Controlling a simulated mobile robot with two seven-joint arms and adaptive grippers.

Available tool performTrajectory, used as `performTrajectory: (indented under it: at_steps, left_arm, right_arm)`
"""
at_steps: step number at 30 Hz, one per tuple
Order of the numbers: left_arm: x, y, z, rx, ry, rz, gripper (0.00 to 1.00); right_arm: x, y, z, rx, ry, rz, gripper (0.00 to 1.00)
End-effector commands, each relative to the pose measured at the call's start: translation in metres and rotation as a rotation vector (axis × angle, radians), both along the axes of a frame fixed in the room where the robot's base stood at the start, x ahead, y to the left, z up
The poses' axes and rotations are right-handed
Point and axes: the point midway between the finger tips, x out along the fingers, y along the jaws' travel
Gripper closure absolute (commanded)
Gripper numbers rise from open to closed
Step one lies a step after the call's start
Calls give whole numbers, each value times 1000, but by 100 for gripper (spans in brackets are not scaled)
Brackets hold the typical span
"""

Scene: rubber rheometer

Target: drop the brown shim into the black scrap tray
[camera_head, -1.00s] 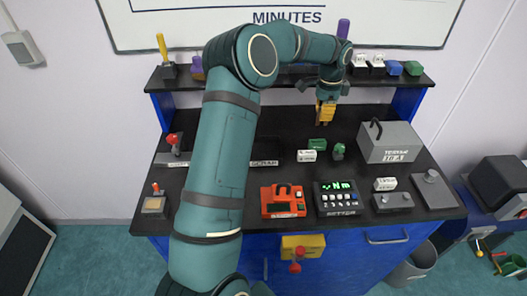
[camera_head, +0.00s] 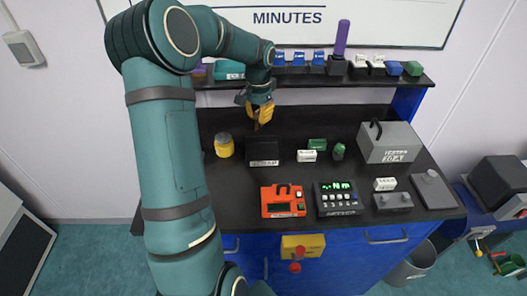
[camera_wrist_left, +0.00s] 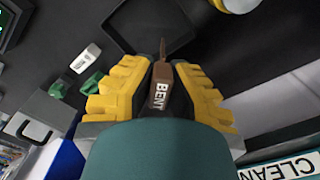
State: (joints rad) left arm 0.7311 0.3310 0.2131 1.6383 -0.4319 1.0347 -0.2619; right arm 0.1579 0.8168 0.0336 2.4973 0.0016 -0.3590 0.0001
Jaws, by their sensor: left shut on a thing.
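My left gripper (camera_head: 261,108) is shut on the brown shim (camera_head: 256,125) and holds it in the air over the back of the bench. In the left wrist view the shim (camera_wrist_left: 161,86), marked BENT, sits between the yellow fingers of the gripper (camera_wrist_left: 160,72), its thin tip pointing away. The black scrap tray (camera_head: 263,162) stands on the black bench with its SCRAP label facing front. In the head view it lies just below the gripper and shim, which are apart from it. My right gripper is not in view.
A yellow-capped jar (camera_head: 224,145) stands left of the tray. White and green blocks (camera_head: 307,156) stand to its right. A red device (camera_head: 283,201) and a setter panel (camera_head: 337,198) are in front, with a grey tester (camera_head: 388,142) farther right. A shelf (camera_head: 400,79) runs behind.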

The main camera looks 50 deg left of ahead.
Motion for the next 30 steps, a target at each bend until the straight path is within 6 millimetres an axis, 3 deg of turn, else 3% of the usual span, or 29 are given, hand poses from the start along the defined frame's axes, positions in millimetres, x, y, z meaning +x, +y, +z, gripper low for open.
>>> performTrajectory:
  at_steps: [18, 28, 30]
  left_arm:
    - [-1, 0, -57, -1, 1, 2, 100]
    - [0, 0, -59, 0, 0, 1, 100]
    - [0, 0, -59, 0, 1, 1, 68]
  right_arm:
    - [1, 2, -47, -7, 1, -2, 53]
    - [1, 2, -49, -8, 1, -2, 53]
    - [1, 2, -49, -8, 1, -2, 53]
